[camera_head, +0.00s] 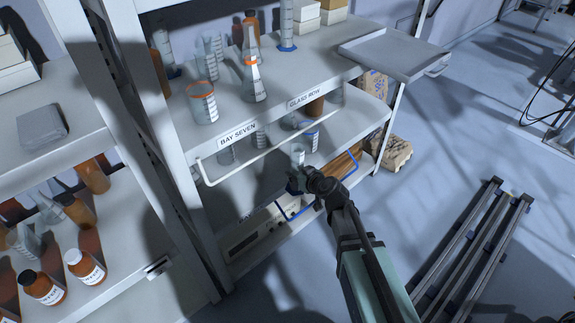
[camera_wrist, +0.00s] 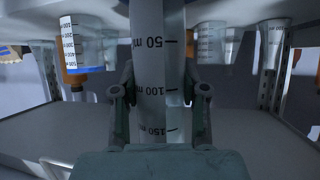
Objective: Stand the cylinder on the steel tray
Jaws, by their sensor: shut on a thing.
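The cylinder is a clear graduated one with black marks. In the wrist view the cylinder (camera_wrist: 155,75) stands between my two fingers and fills the middle. My gripper (camera_wrist: 158,100) is shut on it. In the head view my gripper (camera_head: 306,178) is at the front of the shelf unit, below the top shelf. The cylinder (camera_head: 297,158) shows there as a pale upright shape, partly hidden by my gripper. The steel tray (camera_head: 395,50) is at the right end of the top shelf, up and right of my gripper. It looks empty.
The top shelf (camera_head: 300,75) holds flasks, a beaker (camera_head: 202,103) and another cylinder (camera_head: 287,25). A white rail (camera_head: 265,150) runs along the shelf front near my gripper. More glassware stands on the shelf below.

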